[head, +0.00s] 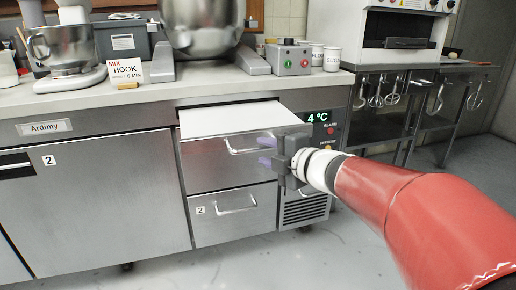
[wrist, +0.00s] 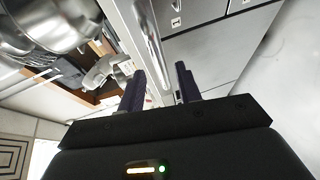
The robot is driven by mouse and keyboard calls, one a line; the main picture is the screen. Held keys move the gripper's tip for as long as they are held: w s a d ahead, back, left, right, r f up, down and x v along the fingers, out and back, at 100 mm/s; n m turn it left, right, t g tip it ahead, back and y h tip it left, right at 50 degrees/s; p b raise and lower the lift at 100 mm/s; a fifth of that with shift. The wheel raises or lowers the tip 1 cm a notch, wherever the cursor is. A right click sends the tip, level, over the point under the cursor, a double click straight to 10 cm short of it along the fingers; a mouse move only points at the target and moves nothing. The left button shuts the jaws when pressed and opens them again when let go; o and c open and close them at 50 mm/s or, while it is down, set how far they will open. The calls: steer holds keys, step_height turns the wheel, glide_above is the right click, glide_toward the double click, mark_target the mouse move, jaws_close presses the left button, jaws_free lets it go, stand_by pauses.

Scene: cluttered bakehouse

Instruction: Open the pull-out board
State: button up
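The pull-out board (head: 225,118) shows in the head view as a flat white surface sticking out below the worktop edge. A steel front (head: 215,168) with a bar handle (head: 240,151) is directly below its front edge. My gripper (head: 266,151) is at the right end of this handle, its two dark purple fingers apart. In the wrist view, my gripper (wrist: 162,88) has a gap between its fingers, and a shiny bar handle (wrist: 150,40) runs down toward that gap. I cannot tell whether the fingers touch the handle.
A lower drawer (head: 233,212) with its own handle is below. A mixer (head: 65,50), sign (head: 112,73) and control box (head: 289,60) stand on the worktop (head: 130,97). A steel table (head: 385,128) with hanging whisks is at the right. Floor in front is clear.

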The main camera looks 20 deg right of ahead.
steer(key=shift+v, duration=1.9)
steer(key=s+d+f+m+g+h, duration=0.15)
steer(key=s+d+m+h, duration=0.3)
steer(key=m+h, duration=0.75)
steer(key=s+a+f+m+g+y, duration=0.5)
steer(key=s+a+f+m+g, duration=0.2)
steer(key=s, duration=0.7)
steer(key=a+f+m, duration=0.2)
steer(key=a+f, duration=0.1)
steer(key=f, duration=0.1)
steer(key=shift+s+a+f+m+g+y, duration=0.25)
steer(key=shift+s+a+m+g+y, duration=0.05)
steer(key=shift+s+g+y, duration=0.1)
steer(key=shift+c, duration=0.2)
